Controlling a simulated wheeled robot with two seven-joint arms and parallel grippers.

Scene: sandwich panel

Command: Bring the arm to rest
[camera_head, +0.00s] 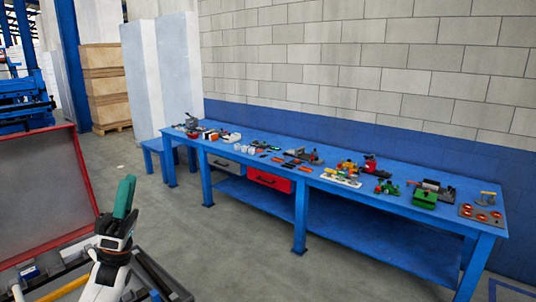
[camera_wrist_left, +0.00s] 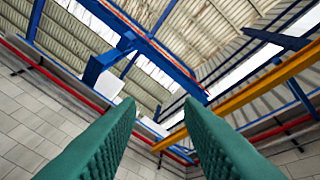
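My left arm comes in at the lower left of the head view, with a white link and a black wrist. Its left gripper (camera_head: 124,197) points upward, with teal fingers seen from the side, one overlapping the other. In the left wrist view the two ribbed teal fingers of the left gripper (camera_wrist_left: 159,108) stand apart with nothing between them. Behind them are the roof beams and the block wall. My right gripper is not in view.
A long blue workbench (camera_head: 232,192) with several tools and parts stands along the wall. A red-edged panel (camera_head: 40,190) and a tray of tools lie near my left arm. Stacked wooden crates (camera_head: 102,85) stand at the back. The floor (camera_head: 230,250) before the bench is clear.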

